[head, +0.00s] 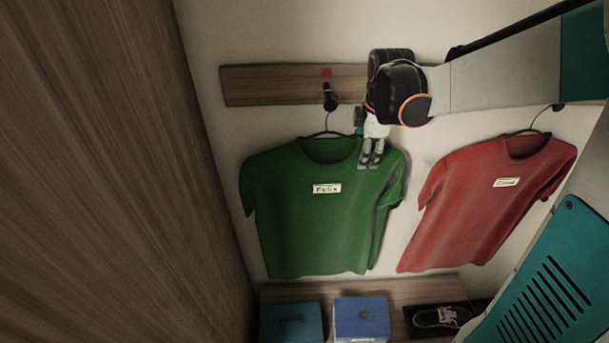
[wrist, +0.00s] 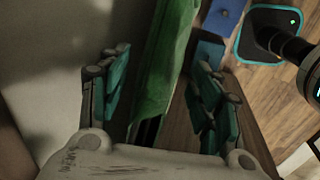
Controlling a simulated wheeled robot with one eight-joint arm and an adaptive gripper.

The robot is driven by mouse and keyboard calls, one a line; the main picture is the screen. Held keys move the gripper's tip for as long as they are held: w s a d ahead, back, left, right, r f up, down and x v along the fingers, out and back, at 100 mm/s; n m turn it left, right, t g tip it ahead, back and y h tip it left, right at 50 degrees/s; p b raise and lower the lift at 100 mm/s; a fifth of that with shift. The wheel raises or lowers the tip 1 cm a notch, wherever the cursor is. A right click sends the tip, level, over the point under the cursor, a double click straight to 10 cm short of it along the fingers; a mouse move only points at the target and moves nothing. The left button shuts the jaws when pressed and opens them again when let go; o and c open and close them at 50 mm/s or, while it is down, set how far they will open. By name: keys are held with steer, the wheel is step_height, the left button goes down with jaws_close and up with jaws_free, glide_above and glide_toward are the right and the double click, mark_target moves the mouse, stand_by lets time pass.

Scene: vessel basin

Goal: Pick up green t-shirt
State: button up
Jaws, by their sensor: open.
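The green t-shirt (head: 310,225) with a "Felix" label hangs on a hanger from a dark peg on the wall rail in the head view. My gripper (head: 371,163) is at the shirt's right shoulder in that view, pointing down. In the wrist view the green shirt (wrist: 166,65) runs edge-on between the two open fingers of my gripper (wrist: 165,100). There is space on both sides of it. I cannot tell whether a finger touches the cloth.
A red t-shirt (head: 490,195) hangs to the right. Below are a teal box (head: 290,323), a blue box (head: 361,319) and a shoe (head: 435,317) on a wooden bench (head: 390,291). A wooden panel (head: 100,180) closes off the left side. The wooden rail (head: 270,85) is above.

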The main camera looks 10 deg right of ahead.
steer(key=shift+x, duration=1.05)
